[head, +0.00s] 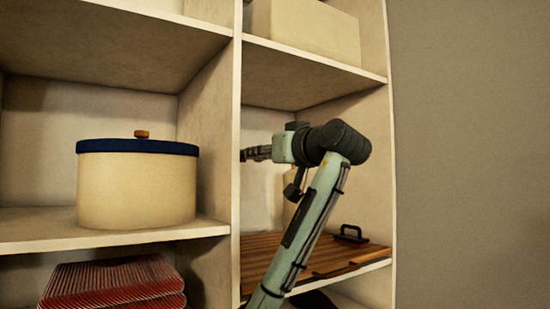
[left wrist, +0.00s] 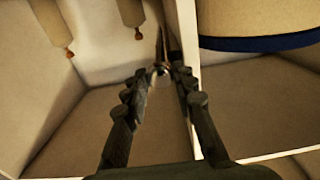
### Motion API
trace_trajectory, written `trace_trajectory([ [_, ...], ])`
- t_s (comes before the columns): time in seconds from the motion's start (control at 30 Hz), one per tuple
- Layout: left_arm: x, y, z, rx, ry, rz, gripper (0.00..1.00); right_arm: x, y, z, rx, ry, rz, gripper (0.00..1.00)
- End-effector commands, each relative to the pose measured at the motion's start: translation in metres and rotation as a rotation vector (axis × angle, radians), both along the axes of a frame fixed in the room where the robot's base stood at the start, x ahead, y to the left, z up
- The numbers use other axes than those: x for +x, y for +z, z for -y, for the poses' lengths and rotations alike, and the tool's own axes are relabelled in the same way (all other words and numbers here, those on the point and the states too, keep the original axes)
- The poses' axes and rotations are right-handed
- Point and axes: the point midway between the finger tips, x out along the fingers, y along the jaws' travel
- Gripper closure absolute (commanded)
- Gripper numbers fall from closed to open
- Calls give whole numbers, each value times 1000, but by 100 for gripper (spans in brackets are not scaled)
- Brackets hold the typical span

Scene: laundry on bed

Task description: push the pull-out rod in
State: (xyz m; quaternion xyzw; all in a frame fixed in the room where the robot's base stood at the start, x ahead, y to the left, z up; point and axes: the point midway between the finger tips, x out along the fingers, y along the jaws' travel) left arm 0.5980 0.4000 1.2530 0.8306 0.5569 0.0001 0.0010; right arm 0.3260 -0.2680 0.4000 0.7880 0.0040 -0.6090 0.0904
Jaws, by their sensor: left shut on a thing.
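My left gripper (head: 257,153) reaches into the right-hand compartment of the shelf unit, its fingers pointing left toward the upright divider. In the left wrist view its fingers (left wrist: 161,72) converge on a small, thin, shiny piece (left wrist: 161,66) beside the divider edge, which looks like the end of the pull-out rod. The gripper is shut on it. The rod's length is mostly hidden by the fingers, and I cannot tell how far it sticks out. The rod cannot be made out in the head view. My right gripper is in neither view.
A round cream box with a blue lid (head: 137,185) stands in the left compartment. Red folded cloth (head: 113,283) lies below it. A slatted wooden board (head: 272,250) and a black-handled item (head: 351,236) lie under my arm. A cream box (head: 305,30) sits above.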

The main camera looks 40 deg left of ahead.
Motion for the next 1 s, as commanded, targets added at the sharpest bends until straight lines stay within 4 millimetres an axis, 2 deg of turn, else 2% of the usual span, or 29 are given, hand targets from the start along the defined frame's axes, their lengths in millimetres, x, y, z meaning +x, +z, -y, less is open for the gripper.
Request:
trace_trajectory([
  [0.23,2,2,-2,6,-4,-1,100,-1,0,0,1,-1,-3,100],
  [0.27,2,2,-2,6,-4,-1,72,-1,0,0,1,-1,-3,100],
  [0.4,2,2,-2,5,-3,-1,54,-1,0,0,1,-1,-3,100],
  [0.77,1,1,3,4,-5,-2,53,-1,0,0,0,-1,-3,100],
  [0.87,-3,2,13,4,-6,0,53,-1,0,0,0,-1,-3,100],
  [1.0,-13,2,39,4,-9,1,53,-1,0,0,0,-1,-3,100],
])
